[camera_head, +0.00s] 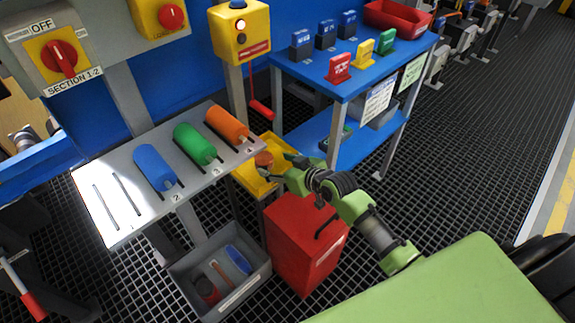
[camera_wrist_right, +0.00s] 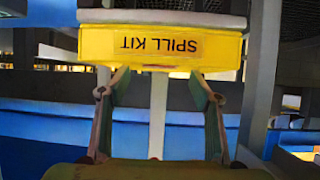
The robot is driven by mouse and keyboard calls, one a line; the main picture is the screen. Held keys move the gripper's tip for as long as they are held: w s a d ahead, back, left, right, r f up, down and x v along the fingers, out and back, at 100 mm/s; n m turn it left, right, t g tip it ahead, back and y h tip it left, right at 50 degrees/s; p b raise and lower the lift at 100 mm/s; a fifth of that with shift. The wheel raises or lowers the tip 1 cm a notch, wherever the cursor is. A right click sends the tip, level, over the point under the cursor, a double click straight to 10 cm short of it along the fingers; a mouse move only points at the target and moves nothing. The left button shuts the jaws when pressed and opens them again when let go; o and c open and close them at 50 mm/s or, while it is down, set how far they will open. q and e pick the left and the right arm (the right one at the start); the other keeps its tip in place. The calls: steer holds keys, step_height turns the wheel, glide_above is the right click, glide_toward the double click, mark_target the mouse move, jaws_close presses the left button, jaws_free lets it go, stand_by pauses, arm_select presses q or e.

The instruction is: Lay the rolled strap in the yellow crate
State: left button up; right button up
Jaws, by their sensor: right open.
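The yellow crate (camera_head: 244,178) stands low behind the red cabinet, at the right end of the sloped rack. A round orange-brown thing (camera_head: 263,159), which looks like the rolled strap, sits inside it. My right gripper (camera_head: 277,168) is at the right side of the crate, close to the round thing. Its fingers are apart, and I see nothing between them. In the right wrist view my open gripper (camera_wrist_right: 155,85) faces a yellow wall (camera_wrist_right: 160,47) with upside-down "SPILL KIT" lettering. The strap cannot be made out there. My left gripper is out of view.
A red cabinet (camera_head: 300,250) stands below my right forearm. A grey bin (camera_head: 190,275) with loose items is left of it. The sloped rack (camera_head: 100,205) holds blue, green and orange rolls. A blue table (camera_head: 350,85) stands behind.

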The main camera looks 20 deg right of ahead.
arm_select(q)
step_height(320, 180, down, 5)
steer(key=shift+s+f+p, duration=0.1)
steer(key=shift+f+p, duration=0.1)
steer(key=shift+p, duration=0.4)
arm_select(e)
steer(key=v, duration=0.5)
steer(key=shift+s+r, duration=0.2)
steer(key=shift+s, duration=0.1)
